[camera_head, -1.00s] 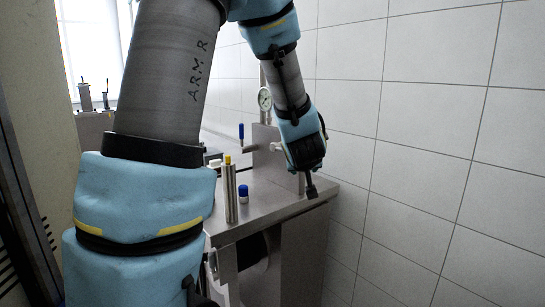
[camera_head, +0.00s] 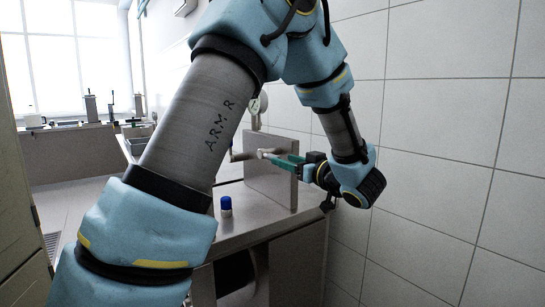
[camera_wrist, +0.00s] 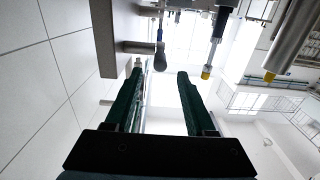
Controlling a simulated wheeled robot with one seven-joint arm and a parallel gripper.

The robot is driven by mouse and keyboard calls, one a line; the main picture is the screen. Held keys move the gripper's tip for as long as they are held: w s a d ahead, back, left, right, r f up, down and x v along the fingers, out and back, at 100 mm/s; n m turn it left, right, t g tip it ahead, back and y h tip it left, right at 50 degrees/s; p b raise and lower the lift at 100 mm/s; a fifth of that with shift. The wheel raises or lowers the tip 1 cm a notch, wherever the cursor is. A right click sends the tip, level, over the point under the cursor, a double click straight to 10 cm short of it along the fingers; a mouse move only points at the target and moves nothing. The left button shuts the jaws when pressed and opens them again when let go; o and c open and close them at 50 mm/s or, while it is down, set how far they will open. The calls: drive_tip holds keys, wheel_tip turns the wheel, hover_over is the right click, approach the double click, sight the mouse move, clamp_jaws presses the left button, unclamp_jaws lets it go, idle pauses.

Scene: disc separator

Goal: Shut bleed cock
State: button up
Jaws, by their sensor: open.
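A short steel stub with a rounded blue-grey end (camera_wrist: 160,57) sticks out from the upright steel panel in the wrist view. I take this to be the bleed cock, though no label is readable. In the head view a pale stub (camera_head: 266,153) shows at the panel, close to my fingertips. My gripper (camera_head: 285,159) is open, its green fingers pointing left along the panel. In the wrist view my gripper (camera_wrist: 160,70) has the blue-grey end between its fingertips in the picture; contact cannot be told. The cock's handle position is unclear.
The steel panel (camera_head: 273,180) stands on a bench with a round gauge (camera_head: 257,104) behind. A blue-capped bottle (camera_head: 226,205) stands in front. A yellow-tipped rod (camera_wrist: 206,72) and yellow-ended cylinder (camera_wrist: 289,45) lie right in the wrist view. A tiled wall (camera_head: 440,150) bounds the right.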

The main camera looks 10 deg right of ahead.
sight(274, 154)
drive_tip(key=x, duration=0.6)
drive_tip(key=shift+w+a+p, duration=0.1)
drive_tip(key=shift+w+p, duration=0.05)
drive_tip(key=shift+p, duration=0.15)
clamp_jaws()
idle(1.1)
